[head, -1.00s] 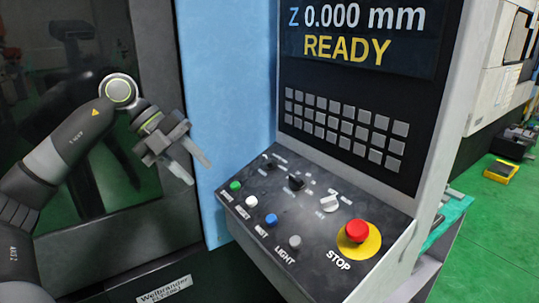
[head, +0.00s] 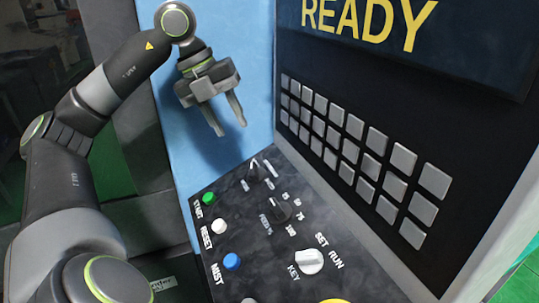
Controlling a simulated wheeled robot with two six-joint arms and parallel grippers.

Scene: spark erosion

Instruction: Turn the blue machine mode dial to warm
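The blue machine (head: 225,75) has a sloped dark control panel. A small black dial (head: 254,172) sits at the panel's far end; its labels are too small to read, so I cannot confirm that it is the mode dial. Nearer is a black dial marked FEED % (head: 281,210), then a pale key switch (head: 310,262) marked SET and RUN. My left gripper (head: 230,128) is open and empty, fingers pointing down, above and left of the far dial and apart from it. My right gripper is out of view.
Green (head: 208,198), white (head: 219,227) and blue (head: 232,261) buttons line the panel's left edge. A yellow disc (head: 347,300) shows at the bottom edge. A keypad (head: 350,150) and READY screen (head: 400,30) rise behind the panel. The space above the panel is clear.

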